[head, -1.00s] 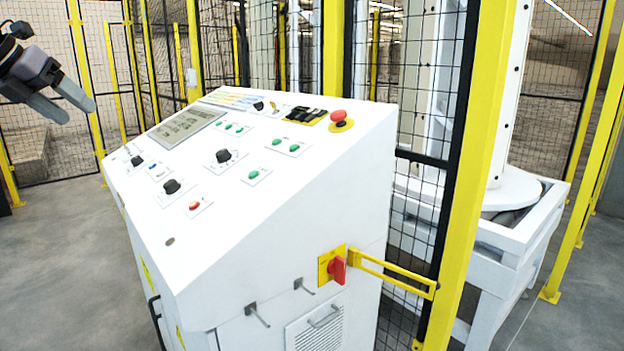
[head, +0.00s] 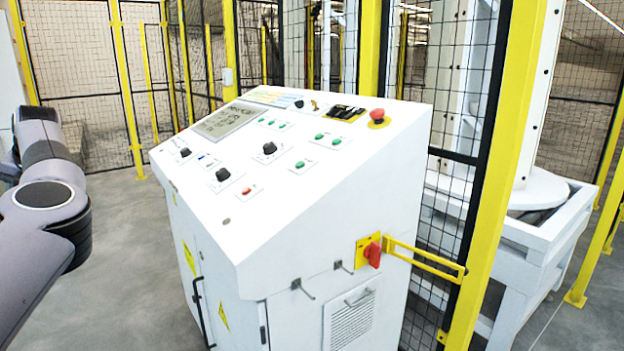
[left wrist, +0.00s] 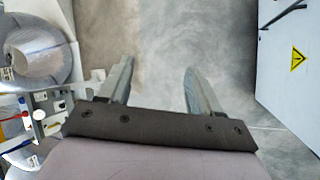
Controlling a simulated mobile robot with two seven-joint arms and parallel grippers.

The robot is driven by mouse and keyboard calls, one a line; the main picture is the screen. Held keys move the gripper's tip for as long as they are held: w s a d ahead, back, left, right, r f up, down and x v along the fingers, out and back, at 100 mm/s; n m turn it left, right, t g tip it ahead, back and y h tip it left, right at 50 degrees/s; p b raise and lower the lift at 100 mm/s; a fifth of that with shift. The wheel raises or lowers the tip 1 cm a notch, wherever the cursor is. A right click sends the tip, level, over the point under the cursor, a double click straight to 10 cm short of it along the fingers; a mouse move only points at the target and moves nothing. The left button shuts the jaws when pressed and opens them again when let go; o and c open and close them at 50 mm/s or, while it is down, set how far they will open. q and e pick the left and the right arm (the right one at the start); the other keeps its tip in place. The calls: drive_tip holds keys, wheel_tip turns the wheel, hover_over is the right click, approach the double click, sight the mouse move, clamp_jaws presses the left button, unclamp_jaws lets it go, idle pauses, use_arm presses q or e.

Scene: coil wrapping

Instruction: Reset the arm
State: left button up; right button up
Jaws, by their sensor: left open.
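My left arm (head: 45,195) comes in at the left edge of the head view, beside the control console and apart from it. Its gripper is out of the head view. In the left wrist view my left gripper (left wrist: 158,85) is open and empty, with its two grey fingers apart above the bare floor. The white control console (head: 240,225) stands in the middle of the head view, with a sloped panel of knobs, green buttons and a screen. My right gripper is in neither view.
A red emergency button (head: 377,116) sits at the panel's top right. A red rotary switch (head: 373,254) is on the console's side, next to a yellow bracket (head: 425,258). Yellow-posted mesh fencing stands behind. Grey floor (head: 130,270) is clear left of the console.

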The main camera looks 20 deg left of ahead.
use_arm(q)
drive_tip(key=s+a+r+m+g+y, duration=0.2)
drive_tip(key=s+a+g+y, duration=0.4)
drive_tip(key=y, duration=0.4)
drive_tip(key=w+d+f+m+t+y, duration=0.2)
drive_tip(key=w+d+m+t, duration=0.2)
drive_tip(key=d+m+t, duration=0.45)
drive_tip(key=w+d+f+m+t+y, duration=0.1)
drive_tip(key=w+d+m+t+y, duration=0.1)
drive_tip(key=w+d+m+t, duration=0.6)
drive_tip(key=s+d+f+m+t+h, duration=0.3)
drive_tip(key=d+f+m+t+h, duration=0.5)
drive_tip(key=d+f+m+h, duration=1.05)
drive_tip(key=s+d+f+m+g+h+p, duration=0.1)
drive_tip(key=s+d+f+m+g+h, duration=0.3)
drive_tip(key=s+d+f, duration=1.6)
drive_tip(key=s+d+m+g, duration=0.1)
drive_tip(key=s+m+g, duration=0.1)
drive_tip(key=g, duration=0.3)
drive_tip(key=shift+d+m+h, duration=0.15)
drive_tip(key=shift+m+h, duration=0.2)
drive_tip(key=shift+m, duration=0.45)
drive_tip(key=shift+f, duration=0.1)
